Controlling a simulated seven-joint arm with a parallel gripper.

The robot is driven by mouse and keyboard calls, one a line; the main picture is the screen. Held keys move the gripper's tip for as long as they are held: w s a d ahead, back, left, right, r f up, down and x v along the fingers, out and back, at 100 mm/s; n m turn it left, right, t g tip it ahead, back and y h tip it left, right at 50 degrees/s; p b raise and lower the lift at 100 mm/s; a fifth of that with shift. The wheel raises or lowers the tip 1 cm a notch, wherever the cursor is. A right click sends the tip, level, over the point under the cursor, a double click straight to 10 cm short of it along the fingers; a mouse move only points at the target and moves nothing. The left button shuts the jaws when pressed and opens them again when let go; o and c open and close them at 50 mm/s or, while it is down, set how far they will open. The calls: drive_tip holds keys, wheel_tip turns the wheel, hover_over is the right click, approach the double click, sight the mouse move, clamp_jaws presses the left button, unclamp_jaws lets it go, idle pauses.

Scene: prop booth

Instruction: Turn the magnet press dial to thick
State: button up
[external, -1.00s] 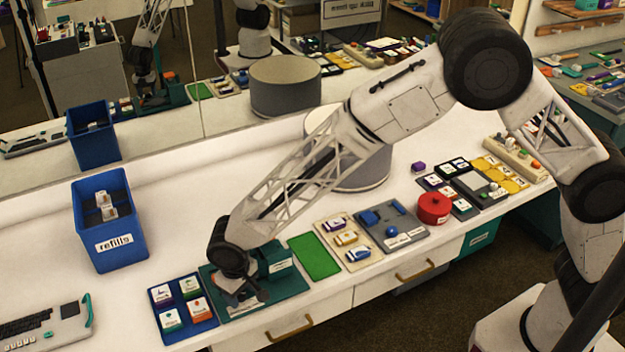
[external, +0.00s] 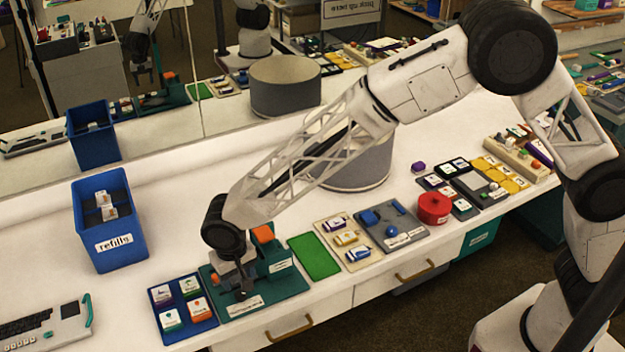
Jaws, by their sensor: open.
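The teal magnet press (external: 276,262) stands on a teal base board (external: 285,287) near the front edge of the counter. An orange block (external: 263,233) tops its body, and a small orange piece (external: 214,281) shows at the left of the board. I cannot tell which part is the dial, or its setting. A pale label plate (external: 245,306) lies at the board's front; its text is too small to read. My gripper (external: 243,293) is open and points down over the front-left of the board, left of the press body. It hides part of the board, and contact is unclear.
A blue tray of colored tiles (external: 205,323) sits close on the left. A green mat (external: 314,256) lies to the right. A blue refills bin (external: 122,245) stands behind left, and a grey drum (external: 365,170) stands behind my arm. A mirror backs the counter.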

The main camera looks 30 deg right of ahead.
drive_tip(key=w+d+r, duration=0.3)
drive_tip(key=d+r, duration=0.4)
drive_tip(key=d, duration=0.3)
drive_tip(key=w+d+r, duration=0.4)
drive_tip(key=d+r, duration=0.3)
drive_tip(key=d, duration=0.3)
drive_tip(key=shift+w+d+r+m+t+y, duration=0.2)
drive_tip(key=shift+w+r+m+t+y, duration=0.1)
drive_tip(key=shift+r+y, duration=0.1)
drive_tip(key=shift+d, duration=0.1)
